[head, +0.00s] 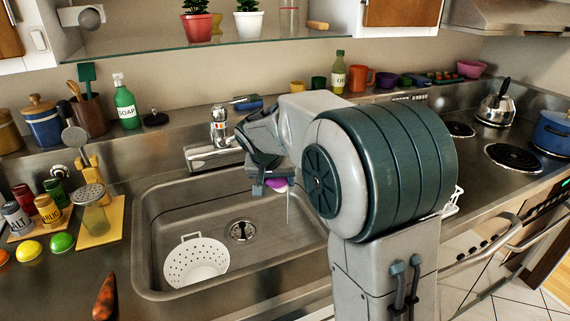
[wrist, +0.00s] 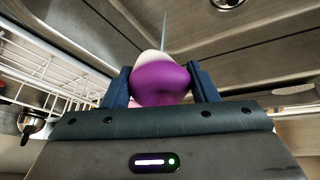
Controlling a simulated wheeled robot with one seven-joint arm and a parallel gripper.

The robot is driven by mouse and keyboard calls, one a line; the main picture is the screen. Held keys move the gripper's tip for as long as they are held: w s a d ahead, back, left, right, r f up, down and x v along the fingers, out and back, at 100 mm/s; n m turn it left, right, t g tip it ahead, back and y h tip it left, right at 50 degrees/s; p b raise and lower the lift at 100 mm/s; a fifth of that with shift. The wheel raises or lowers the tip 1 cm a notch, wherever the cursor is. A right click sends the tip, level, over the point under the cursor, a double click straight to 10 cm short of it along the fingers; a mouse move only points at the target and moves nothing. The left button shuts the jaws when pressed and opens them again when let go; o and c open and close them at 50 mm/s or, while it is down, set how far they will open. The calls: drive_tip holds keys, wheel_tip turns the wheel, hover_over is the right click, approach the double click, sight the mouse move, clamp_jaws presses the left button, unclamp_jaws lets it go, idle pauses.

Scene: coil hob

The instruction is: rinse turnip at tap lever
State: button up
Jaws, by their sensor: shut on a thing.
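My gripper (head: 268,186) is over the right part of the sink basin, below and to the right of the tap (head: 219,128). It is shut on a purple and white turnip (wrist: 161,82), which sits between both dark blue fingers in the wrist view. In the head view only a purple bit of the turnip (head: 277,184) shows under the fingers. A thin pale stream, seemingly water (head: 289,208), hangs down beside it. In the wrist view a thin line meets the turnip's white end. The tap's dark blue lever (head: 246,102) is on top; the spout end is hidden by my arm.
The steel sink (head: 147,262) holds a white colander (head: 196,263) at its lower left, near the drain (head: 241,231). A shaker jar (head: 95,216) and lemon (head: 29,250) stand left of the basin. A glass shelf (head: 130,47) hangs above. My arm hides the basin's right side.

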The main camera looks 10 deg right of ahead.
idle(0.4)
drive_tip(key=s+a+r, duration=0.2)
drive_tip(key=s+r, duration=0.2)
drive_tip(key=shift+s+a, duration=0.15)
drive_tip(key=shift+a, duration=0.15)
drive_tip(key=shift+f, duration=0.1)
idle(0.5)
drive_tip(key=s+d+f+n+p, duration=0.1)
drive_tip(key=d+f+p, duration=0.1)
drive_tip(key=f, duration=0.5)
drive_tip(key=s+d+f+n+y+p, duration=0.1)
drive_tip(key=d+f+n+p, duration=0.1)
drive_tip(key=f, duration=0.6)
drive_tip(key=shift+s+d+f+t+y, duration=0.15)
drive_tip(key=shift+s+d+t+y, duration=0.15)
drive_tip(key=shift+s+d+t, duration=0.15)
